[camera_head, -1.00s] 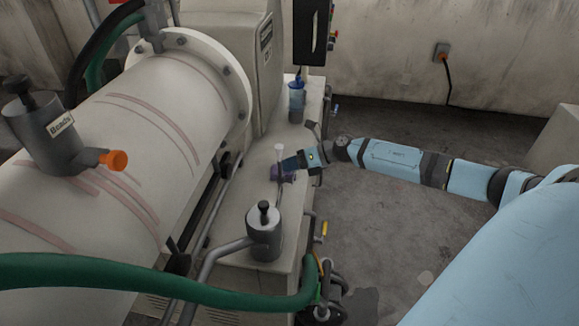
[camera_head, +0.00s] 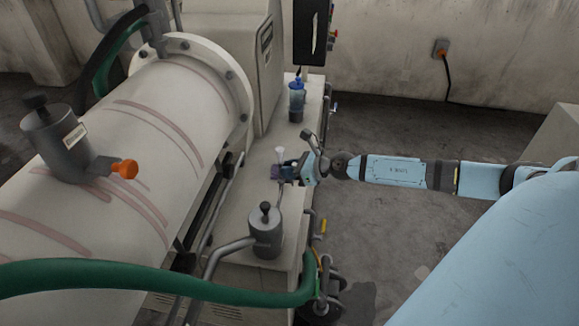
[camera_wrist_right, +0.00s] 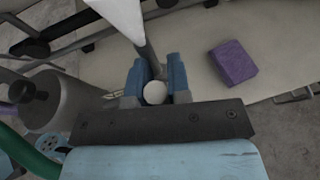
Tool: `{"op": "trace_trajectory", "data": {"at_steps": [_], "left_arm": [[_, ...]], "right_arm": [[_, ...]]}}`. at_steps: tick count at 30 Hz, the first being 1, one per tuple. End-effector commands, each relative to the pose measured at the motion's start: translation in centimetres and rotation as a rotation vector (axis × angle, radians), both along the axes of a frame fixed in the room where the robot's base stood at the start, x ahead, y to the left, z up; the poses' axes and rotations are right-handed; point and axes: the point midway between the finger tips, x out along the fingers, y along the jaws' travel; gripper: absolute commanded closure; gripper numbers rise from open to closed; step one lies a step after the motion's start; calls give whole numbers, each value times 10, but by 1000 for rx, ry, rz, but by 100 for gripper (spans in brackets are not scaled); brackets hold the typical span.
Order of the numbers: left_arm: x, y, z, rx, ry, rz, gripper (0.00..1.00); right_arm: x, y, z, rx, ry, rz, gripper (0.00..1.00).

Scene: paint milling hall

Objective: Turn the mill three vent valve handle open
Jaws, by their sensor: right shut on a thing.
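My right gripper (camera_head: 284,172) reaches in from the right over the bench beside the mill. In the right wrist view its blue fingers (camera_wrist_right: 155,92) are shut on a thin grey stem (camera_wrist_right: 147,58) with a round white end. A white flared, funnel-like top (camera_wrist_right: 122,15) rises from this stem; it also shows in the head view (camera_head: 280,151). A yellow handle (camera_head: 323,226) is low on the bench's right side. I cannot tell which is the vent valve handle. My left gripper is out of view.
A purple block (camera_wrist_right: 233,62) lies on the bench near the fingers. A green hose (camera_head: 150,275) crosses the front. Floor right of the bench is open.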

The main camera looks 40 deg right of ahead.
Motion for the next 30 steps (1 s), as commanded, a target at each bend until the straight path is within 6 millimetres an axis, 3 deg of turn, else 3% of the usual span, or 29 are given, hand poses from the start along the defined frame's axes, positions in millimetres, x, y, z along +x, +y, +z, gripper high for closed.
{"op": "trace_trajectory", "data": {"at_steps": [16, 17, 19, 30], "left_arm": [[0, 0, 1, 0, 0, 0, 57], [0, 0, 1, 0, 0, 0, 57], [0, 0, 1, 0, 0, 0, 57], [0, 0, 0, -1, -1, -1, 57]], "right_arm": [[-1, 1, -1, -18, -13, 2, 100], [-1, 1, -1, -18, -13, 2, 75], [-1, 1, -1, -18, -13, 2, 59], [-4, -2, 1, -17, -14, 0, 57]]}}
